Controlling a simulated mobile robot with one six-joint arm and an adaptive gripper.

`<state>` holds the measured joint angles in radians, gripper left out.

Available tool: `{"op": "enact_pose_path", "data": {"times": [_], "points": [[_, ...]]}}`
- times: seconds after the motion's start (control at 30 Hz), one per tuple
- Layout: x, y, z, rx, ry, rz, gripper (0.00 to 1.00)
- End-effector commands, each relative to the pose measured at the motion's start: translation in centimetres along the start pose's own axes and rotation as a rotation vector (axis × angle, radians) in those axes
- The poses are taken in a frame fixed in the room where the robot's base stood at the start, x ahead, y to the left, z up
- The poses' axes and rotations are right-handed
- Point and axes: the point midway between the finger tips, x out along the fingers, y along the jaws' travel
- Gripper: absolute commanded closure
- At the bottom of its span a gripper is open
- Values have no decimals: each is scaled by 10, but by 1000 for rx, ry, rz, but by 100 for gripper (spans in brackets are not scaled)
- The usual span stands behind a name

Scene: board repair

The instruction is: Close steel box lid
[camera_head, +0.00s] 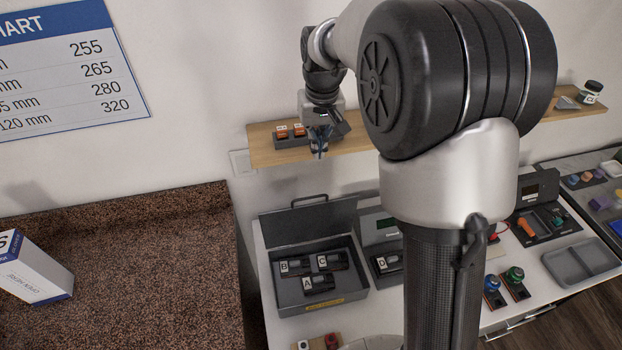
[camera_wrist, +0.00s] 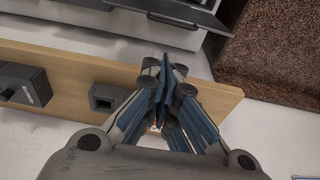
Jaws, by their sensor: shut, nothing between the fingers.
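The steel box (camera_head: 322,299) is a dark grey box on the white table, with its lid (camera_head: 308,222) standing open at the back and a handle on the lid's top edge. Inside lie several black modules with white labels, A (camera_head: 317,283), B (camera_head: 292,267) and C (camera_head: 330,261). My gripper (camera_head: 319,153) is in front of the wooden shelf, above and behind the raised lid and apart from it. In the wrist view my gripper (camera_wrist: 164,75) has its blue-padded fingers together and empty. The lid's edge and handle (camera_wrist: 172,20) seem to show at the top there.
The wooden shelf (camera_head: 262,152) runs along the wall close to my gripper and carries a dark holder with orange pieces (camera_head: 290,132). A module marked D (camera_head: 386,264) sits in a device right of the box. A speckled brown counter (camera_head: 150,260) is at left. My arm hides part of the table.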

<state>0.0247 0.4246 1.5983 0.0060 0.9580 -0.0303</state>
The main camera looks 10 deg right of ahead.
Motion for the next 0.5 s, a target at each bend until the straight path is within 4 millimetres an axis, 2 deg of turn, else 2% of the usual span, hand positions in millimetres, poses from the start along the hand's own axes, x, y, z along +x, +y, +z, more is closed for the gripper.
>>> {"op": "enact_pose_path", "data": {"times": [0.03,0.5], "points": [[14,0,1,0,-5,0,100],[117,0,1,0,-3,0,100]]}}
